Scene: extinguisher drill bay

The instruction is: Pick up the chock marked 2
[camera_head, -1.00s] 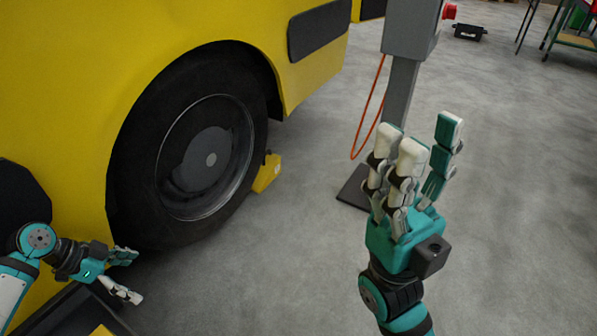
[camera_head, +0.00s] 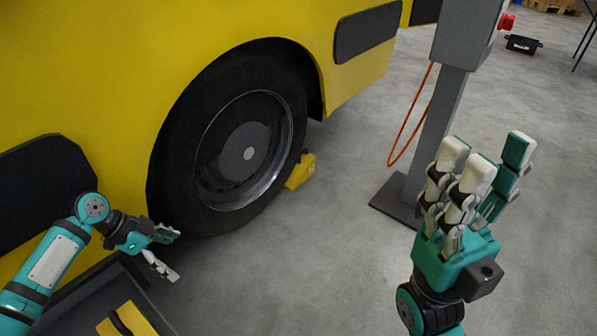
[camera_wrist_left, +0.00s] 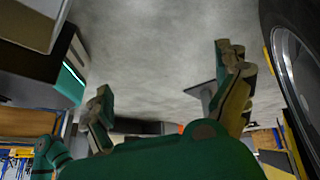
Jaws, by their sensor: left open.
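A yellow chock (camera_head: 302,171) stands on the floor against the right side of the big black wheel (camera_head: 240,150). My left gripper (camera_head: 172,254) is open and empty, left of the wheel's foot and above the tray's edge. Its spread fingers also show in the left wrist view (camera_wrist_left: 165,90). My right gripper (camera_head: 485,170) is raised, fingers extended, empty.
The yellow vehicle body (camera_head: 130,100) fills the upper left. A dark tray (camera_head: 80,300) stands below my left arm. A grey post (camera_head: 437,125) on a dark base, with an orange cable, stands right of the chock. Floor between wheel and post is clear.

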